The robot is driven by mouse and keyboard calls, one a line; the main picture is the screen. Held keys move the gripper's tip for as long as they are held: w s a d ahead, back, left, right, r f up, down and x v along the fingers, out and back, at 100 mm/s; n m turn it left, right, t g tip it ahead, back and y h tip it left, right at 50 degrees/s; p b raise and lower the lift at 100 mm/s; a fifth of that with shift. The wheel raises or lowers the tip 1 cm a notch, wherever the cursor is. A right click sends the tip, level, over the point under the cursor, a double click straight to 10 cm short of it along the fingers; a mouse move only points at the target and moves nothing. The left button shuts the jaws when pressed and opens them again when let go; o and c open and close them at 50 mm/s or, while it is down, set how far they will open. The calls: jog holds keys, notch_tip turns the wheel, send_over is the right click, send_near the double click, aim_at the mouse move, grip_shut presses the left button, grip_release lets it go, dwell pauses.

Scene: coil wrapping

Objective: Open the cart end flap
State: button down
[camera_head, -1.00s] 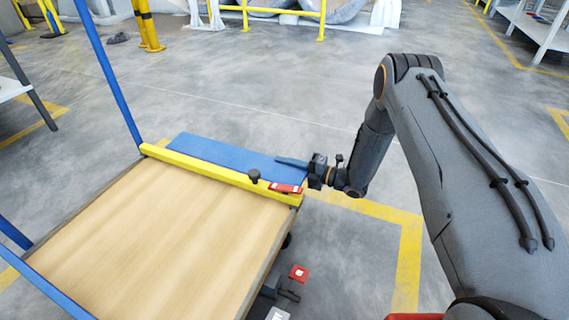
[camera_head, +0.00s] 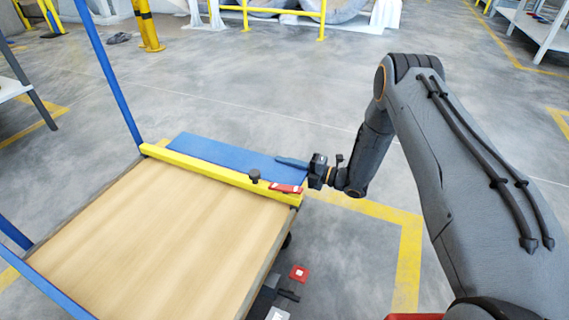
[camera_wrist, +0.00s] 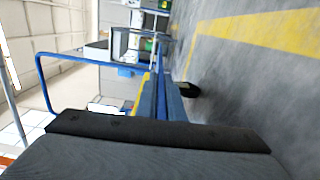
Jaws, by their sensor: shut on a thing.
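The cart's wooden deck (camera_head: 165,235) fills the lower left of the head view, with a yellow bar (camera_head: 210,174) along its far end. The blue end flap (camera_head: 225,156) lies folded outward beyond that bar, away from the deck. Its exact tilt is hard to tell. My gripper (camera_head: 307,168) is at the flap's right end and is shut on the flap's edge; the fingertips are small and partly hidden. A red latch (camera_head: 286,188) and a black knob (camera_head: 254,175) sit on the yellow bar. In the wrist view the blue flap (camera_wrist: 172,104) shows edge-on beyond my gripper's dark body.
A blue upright post (camera_head: 108,75) stands at the cart's far left corner. A dark wheel (camera_wrist: 189,90) shows in the wrist view. Yellow posts and rails (camera_head: 285,12) stand at the back. The grey floor beyond the flap is clear, with yellow lines (camera_head: 409,265) at right.

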jog(key=shift+s+r+n+p, duration=0.1)
jog(key=shift+r+n+p, duration=0.55)
jog(key=shift+p, duration=0.5)
jog(key=n+p, duration=0.1)
jog(key=r+n+p, duration=0.1)
jog(key=p, duration=0.1)
jog(key=shift+s+r, duration=0.2)
jog(key=shift+r, duration=0.1)
jog(key=c, duration=1.9)
grip_release()
jog(key=shift+o, duration=0.2)
jog(key=p+v, duration=0.2)
jog(key=v, duration=0.4)
jog(key=shift+d, duration=0.3)
jog(key=shift+s+d+p, duration=0.25)
jog(key=shift+d+p, duration=0.1)
jog(key=shift+d, duration=0.2)
